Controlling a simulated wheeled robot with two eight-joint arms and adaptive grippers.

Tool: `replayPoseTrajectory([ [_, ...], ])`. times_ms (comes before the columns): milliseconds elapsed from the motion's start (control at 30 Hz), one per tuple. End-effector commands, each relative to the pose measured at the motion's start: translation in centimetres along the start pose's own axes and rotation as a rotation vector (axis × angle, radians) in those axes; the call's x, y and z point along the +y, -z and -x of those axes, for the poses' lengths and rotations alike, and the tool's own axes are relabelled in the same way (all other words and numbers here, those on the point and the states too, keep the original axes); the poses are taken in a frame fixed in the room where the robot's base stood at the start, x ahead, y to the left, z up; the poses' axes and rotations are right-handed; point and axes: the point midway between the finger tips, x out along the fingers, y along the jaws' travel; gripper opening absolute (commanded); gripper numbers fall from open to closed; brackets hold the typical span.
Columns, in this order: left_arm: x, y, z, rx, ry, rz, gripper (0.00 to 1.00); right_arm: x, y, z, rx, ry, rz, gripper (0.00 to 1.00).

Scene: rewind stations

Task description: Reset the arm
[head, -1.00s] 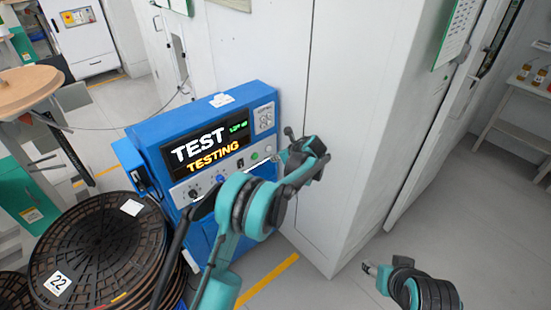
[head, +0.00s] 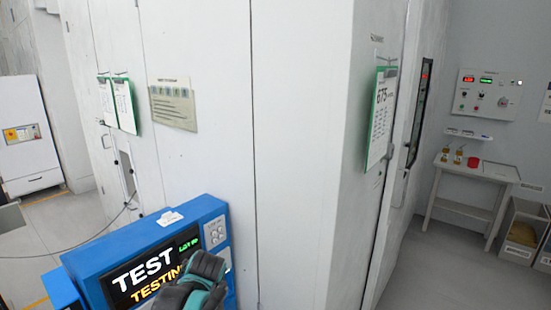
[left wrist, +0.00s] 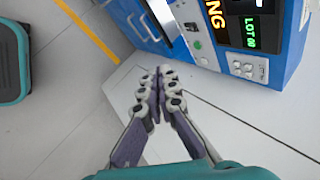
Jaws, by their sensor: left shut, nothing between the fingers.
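My left gripper (left wrist: 158,110) shows in the left wrist view with its fingers together and nothing between them. It is beside the blue test machine (left wrist: 284,65), apart from it as far as I can tell, over the pale floor and cabinet side. In the head view the machine (head: 85,265) stands at the lower left, its screen reading TEST and TESTING. A teal and dark grey part of my left arm (head: 197,280) covers part of that screen. The left fingers are not visible in the head view. My right arm and gripper are in neither current view.
A tall white cabinet (head: 295,150) stands directly behind the machine. A green clipboard (head: 380,115) hangs on its side. A small white table (head: 478,170) with bottles and a red cup stands at the far right. Open floor (head: 440,250) lies between cabinet and table.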

Motion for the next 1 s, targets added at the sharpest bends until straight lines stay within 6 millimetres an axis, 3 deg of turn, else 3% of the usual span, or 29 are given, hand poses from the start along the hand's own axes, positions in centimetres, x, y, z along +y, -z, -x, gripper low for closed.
replayPoseTrajectory([
  [33,1.6,-1.4,1.4,0.023,-0.010,0.099,0.00,0.0,0.0,0.0,0.000,0.000,0.000,0.49],
  [200,7.2,-4.7,4.9,0.103,-0.054,0.457,0.00,0.0,0.0,0.0,0.000,0.000,0.000,0.49],
  [400,13.9,-7.5,6.8,0.178,-0.122,0.850,0.00,0.0,0.0,0.0,0.000,0.000,0.000,0.49],
  [500,16.4,-8.2,7.0,0.203,-0.152,0.992,0.00,0.0,0.0,0.0,0.000,0.000,0.000,0.49],
  [700,18.5,-8.8,7.0,0.223,-0.182,1.125,0.00,0.0,0.0,0.0,0.000,0.000,0.000,0.49],
  [1000,18.6,-8.8,7.0,0.224,-0.184,1.132,0.00,0.0,0.0,0.0,0.000,0.000,0.000,0.49],
])
